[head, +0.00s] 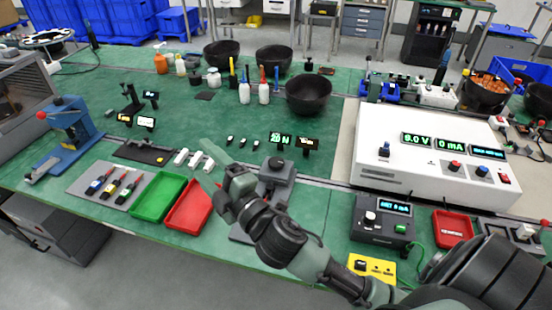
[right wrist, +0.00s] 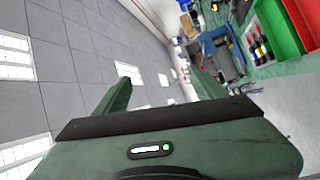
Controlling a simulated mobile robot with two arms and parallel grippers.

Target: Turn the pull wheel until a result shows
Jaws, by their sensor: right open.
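A dark tester (head: 280,178) with a dark round knob on top stands on the green bench near the middle front; I cannot tell for sure whether this knob is the pull wheel. Two small displays stand behind it, a green one (head: 281,139) that seems to read 20 N and a yellow one (head: 306,143) too small to read. My right gripper (head: 209,168) is open and empty, left of the tester, above the bench near the red tray. Its arm hides part of the tester. In the right wrist view the gripper (right wrist: 160,90) has nothing between its fingers. My left gripper is out of view.
A green tray (head: 158,196) and a red tray (head: 188,206) lie at the front left. A blue press (head: 68,133) stands farther left. A large white power supply (head: 425,160) fills the right. Black bowls (head: 308,94) and bottles stand behind.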

